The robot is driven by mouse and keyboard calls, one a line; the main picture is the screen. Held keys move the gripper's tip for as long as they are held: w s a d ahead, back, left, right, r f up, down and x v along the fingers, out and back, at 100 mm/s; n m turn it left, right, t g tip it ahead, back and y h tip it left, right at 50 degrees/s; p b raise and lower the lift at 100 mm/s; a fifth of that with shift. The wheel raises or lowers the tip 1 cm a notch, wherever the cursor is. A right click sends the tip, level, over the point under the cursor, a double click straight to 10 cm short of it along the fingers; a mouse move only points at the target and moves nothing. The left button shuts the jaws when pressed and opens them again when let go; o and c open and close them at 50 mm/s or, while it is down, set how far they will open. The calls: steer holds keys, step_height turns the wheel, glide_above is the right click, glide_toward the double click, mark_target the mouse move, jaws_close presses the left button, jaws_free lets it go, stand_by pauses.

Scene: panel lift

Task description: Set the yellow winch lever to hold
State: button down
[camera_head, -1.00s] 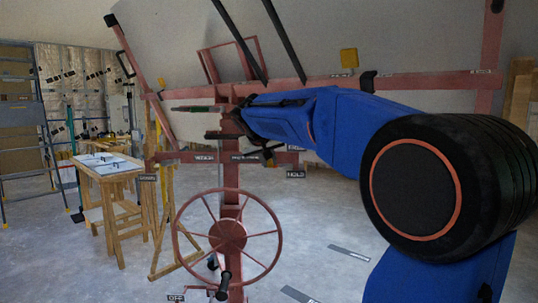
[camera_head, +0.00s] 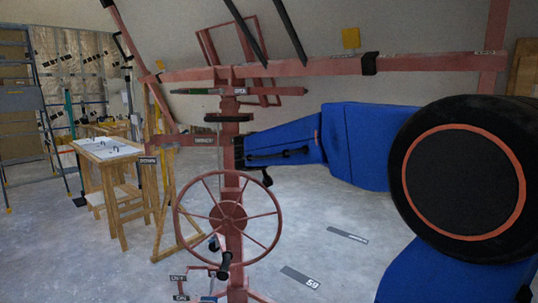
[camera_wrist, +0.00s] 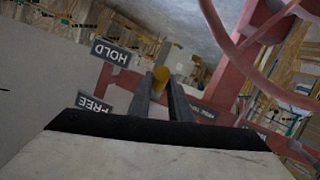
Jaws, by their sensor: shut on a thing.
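The yellow winch lever (camera_wrist: 161,75) shows as a small yellow end between my fingers in the wrist view. My gripper (camera_wrist: 163,88) is shut on it. The HOLD plate (camera_wrist: 110,53) and the FREE plate (camera_wrist: 95,103) lie left of the lever, HOLD higher in the picture. The yellow end appears nearer to HOLD, but I cannot tell the lever's exact setting.
The red handwheel (camera_head: 228,216) with a black-handled crank stands below my gripper. A red crossbar (camera_head: 330,66) runs above, carrying a yellow block (camera_head: 351,38). A wooden worktable (camera_head: 108,152) stands at the left.

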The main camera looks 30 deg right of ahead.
steer(key=shift+f, duration=0.15)
stand_by(0.4)
steer(key=c, duration=1.6)
jaws_free()
steer(key=shift+c, duration=0.2)
steer(key=v, duration=1.7)
steer(key=shift+a, duration=0.15)
steer(key=shift+s, duration=0.15)
steer(key=s+d+f+n+g+y, duration=0.2)
steer(key=s+f+g+y, duration=0.25)
steer(key=s+f, duration=1.15)
steer(key=s+a+f+n+g+y, duration=0.2)
steer(key=s+a+f+y, duration=0.3)
steer(key=s+a+f, duration=0.3)
step_height(320, 180, down, 5)
steer(key=s+n, duration=0.1)
steer(key=s, duration=0.1)
steer(key=shift+s+a+r, duration=0.2)
steer(key=shift+s+a, duration=0.15)
steer(key=shift+s, duration=0.05)
